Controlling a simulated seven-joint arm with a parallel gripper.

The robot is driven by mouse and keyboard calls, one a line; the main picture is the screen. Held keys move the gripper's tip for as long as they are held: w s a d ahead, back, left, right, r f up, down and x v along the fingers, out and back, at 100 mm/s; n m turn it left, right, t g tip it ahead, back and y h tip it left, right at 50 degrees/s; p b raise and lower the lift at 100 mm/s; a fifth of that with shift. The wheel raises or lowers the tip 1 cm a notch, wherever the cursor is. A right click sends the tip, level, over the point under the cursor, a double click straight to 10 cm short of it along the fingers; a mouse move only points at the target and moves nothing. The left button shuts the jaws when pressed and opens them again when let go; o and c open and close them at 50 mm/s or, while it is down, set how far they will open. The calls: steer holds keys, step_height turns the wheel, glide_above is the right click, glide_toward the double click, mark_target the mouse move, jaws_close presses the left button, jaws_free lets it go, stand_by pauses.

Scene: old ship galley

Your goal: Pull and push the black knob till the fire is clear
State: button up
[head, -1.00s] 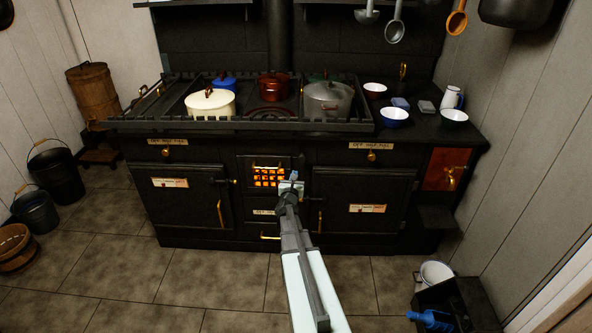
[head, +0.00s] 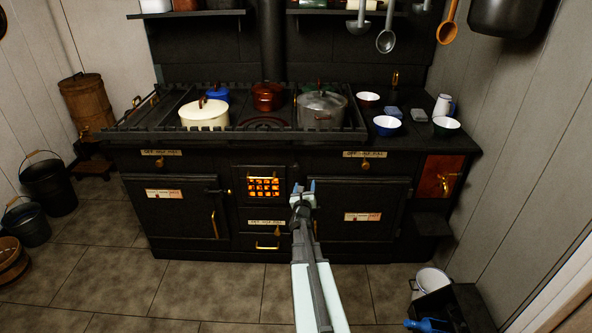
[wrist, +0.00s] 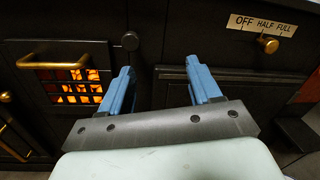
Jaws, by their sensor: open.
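The black knob (wrist: 130,41) is small, round and dark. It sits on the stove front just right of the glowing fire door in the wrist view. In the head view I cannot make it out against the dark stove. The fire (head: 263,187) glows orange behind a barred grate in the middle of the stove. It also shows at left in the wrist view (wrist: 78,88). My gripper (head: 304,186) has two blue fingers, spread apart and empty.
The fire door has a brass handle (wrist: 65,60). A brass knob (wrist: 268,44) sits by an "OFF HALF FULL" label at right. Pots, including a cream one (head: 205,113), stand on the stove top. A black crate (head: 455,305) is on the floor at right.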

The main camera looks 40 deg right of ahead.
mark_target(296, 169)
steer(key=w+d+n, duration=0.2)
steer(key=w, duration=0.2)
steer(key=w+d+n+t+y, duration=0.1)
steer(key=w+d+n, duration=0.2)
steer(key=w, duration=0.1)
steer(key=w+d+f+n+t+y, duration=0.1)
steer(key=w+d+n, duration=0.1)
steer(key=w, duration=0.3)
steer(key=shift+w+d+n, duration=0.1)
steer(key=shift+d+n, duration=0.15)
steer(key=shift+n, duration=0.15)
steer(key=shift+r, duration=0.1)
steer(key=shift+c, duration=0.2)
jaws_close()
stand_by(0.4)
